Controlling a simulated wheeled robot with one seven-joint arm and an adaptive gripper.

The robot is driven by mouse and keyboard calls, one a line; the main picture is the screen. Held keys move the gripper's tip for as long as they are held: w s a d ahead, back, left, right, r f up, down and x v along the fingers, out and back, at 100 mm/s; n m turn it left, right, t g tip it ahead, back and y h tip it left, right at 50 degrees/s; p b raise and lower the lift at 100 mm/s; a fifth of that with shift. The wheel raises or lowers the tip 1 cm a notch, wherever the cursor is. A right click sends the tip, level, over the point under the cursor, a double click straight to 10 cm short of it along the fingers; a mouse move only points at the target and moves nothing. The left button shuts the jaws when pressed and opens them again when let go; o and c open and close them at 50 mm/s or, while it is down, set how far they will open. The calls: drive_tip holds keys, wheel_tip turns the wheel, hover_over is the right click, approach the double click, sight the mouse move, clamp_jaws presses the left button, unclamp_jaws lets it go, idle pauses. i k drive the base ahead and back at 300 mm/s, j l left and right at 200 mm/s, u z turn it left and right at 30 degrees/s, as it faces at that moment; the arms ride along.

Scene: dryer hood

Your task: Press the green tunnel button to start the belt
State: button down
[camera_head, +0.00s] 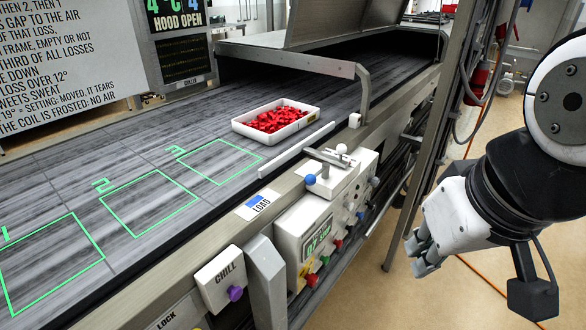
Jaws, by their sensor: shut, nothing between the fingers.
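A white control box (302,226) is fixed to the front side of the belt machine. It has a small green-lit display (317,236) and several small coloured knobs or buttons below it. A small green one (325,260) sits on the box's lower edge, close to a red one (338,244). Its label is too small to read, so I cannot tell for sure that it is the tunnel button. My gripper (416,256) is at the right, shut and empty, over the floor side of the machine. It is clear of the control box and touches nothing.
The grey belt (150,150) has green outlined squares numbered 1 to 3. A white tray (240,127) of red pieces stands past square 3. A CHILL box (218,280) with a purple knob sits at front. A metal post (430,150) stands between machine and arm. The raised sign reads HOOD OPEN.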

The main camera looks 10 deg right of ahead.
sight(325, 260)
drive_tip(key=z, duration=1.45)
drive_tip(key=k+j, duration=0.5)
drive_tip(key=k, duration=0.15)
drive_tip(key=k+j, duration=0.5)
drive_tip(key=k, duration=0.1)
